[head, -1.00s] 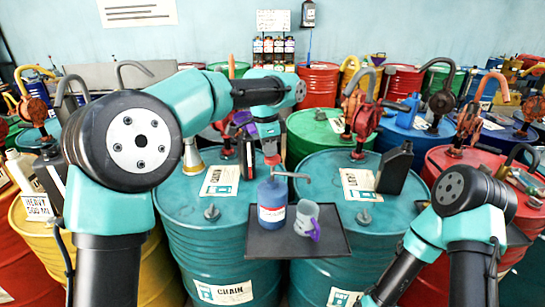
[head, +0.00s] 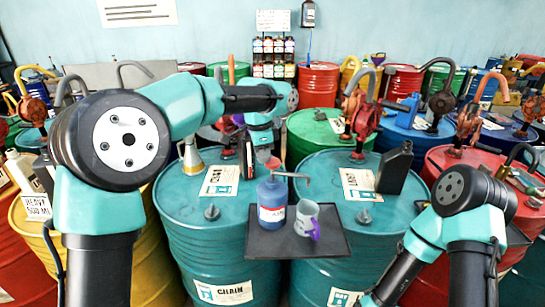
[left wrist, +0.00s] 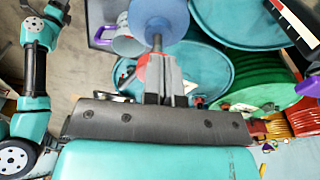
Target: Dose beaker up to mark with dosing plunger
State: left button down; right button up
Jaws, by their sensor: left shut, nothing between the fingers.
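A blue dosing bottle (head: 272,213) with a white and red label stands upright on a dark tray (head: 262,243). Its plunger spout (head: 292,175) points right, toward the beaker side. A grey beaker (head: 305,218) with a purple handle stands right of the bottle on the tray; its mark and liquid level cannot be read. My left gripper (head: 265,158) is shut and empty, just above the plunger top. In the left wrist view, the closed fingers (left wrist: 168,88) are close to the plunger stem (left wrist: 157,43); contact cannot be told. My right gripper is outside the frames.
The tray spans the front of two teal drums (head: 210,235). A black jug (head: 395,167) stands on the right drum. A metal funnel (head: 191,157) and a dark container (head: 247,157) are behind the bottle on the left. Other drums with hand pumps crowd the back.

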pick_arm(q)
jog(key=shift+s+a+r, duration=0.15)
jog(key=shift+a, duration=0.45)
notch_tip(320, 180, up, 17)
jog(key=a, duration=0.1)
jog(key=shift+s+a+r, duration=0.2)
jog(key=shift+s+a, duration=0.05)
jog(key=shift+a, duration=0.1)
dwell(0.9)
jog(key=w+d+f, duration=0.1)
jog(key=d+f, duration=0.3)
jog(key=f, duration=0.4)
jog(key=shift+f, duration=0.4)
jog(key=shift+w+d+f, duration=0.1)
jog(key=shift+d+f, duration=0.05)
jog(key=shift+f, duration=1.6)
jog(key=shift+w+d+f, duration=0.1)
jog(key=shift+d+f, duration=0.05)
jog(key=shift+f, duration=1.55)
